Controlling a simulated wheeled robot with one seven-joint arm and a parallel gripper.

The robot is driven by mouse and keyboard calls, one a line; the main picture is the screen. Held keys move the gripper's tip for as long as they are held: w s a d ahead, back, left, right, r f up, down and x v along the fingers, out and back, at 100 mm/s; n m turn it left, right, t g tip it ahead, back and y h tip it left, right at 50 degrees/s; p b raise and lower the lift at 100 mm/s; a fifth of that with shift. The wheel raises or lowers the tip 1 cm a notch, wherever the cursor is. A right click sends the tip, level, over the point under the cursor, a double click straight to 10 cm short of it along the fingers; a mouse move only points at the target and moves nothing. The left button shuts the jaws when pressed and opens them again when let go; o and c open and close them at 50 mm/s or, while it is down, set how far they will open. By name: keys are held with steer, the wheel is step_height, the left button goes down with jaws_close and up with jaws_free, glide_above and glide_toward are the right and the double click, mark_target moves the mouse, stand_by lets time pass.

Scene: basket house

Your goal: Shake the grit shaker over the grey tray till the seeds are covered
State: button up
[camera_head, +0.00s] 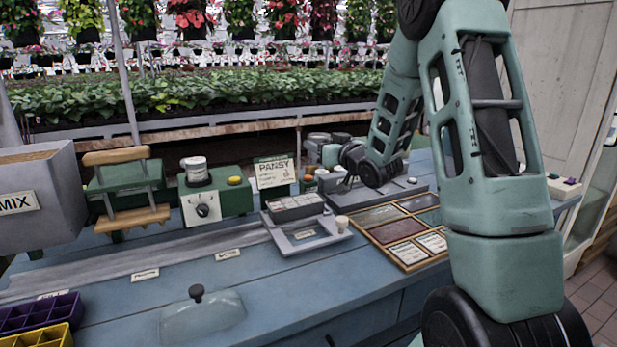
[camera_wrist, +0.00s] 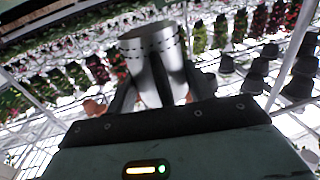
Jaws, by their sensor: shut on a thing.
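My gripper (camera_wrist: 160,88) is shut on a silver metal cylinder, the grit shaker (camera_wrist: 152,58), in the wrist view. Dark fingers stand on both sides of it, and its rim has a dark dashed line. In the head view my gripper (camera_head: 336,152) is behind the work table's middle, right of the PANSY sign, and the shaker is too small to make out surely. The grey tray (camera_head: 320,239) lies on the table in front of and left of the gripper. A celled insert (camera_head: 295,206) sits at its back. I cannot tell whether grit covers its cells.
A PANSY sign (camera_head: 273,172) and a green device with a dial (camera_head: 215,203) stand behind the tray. Small jars (camera_head: 330,182) stand beneath my gripper. A wooden sectioned box (camera_head: 374,237) lies right of the tray. A clear domed cover (camera_head: 201,317) lies in front.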

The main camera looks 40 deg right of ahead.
steer(key=shift+f, duration=0.1)
step_height(320, 180, down, 6)
steer(key=b, duration=0.6)
stand_by(0.4)
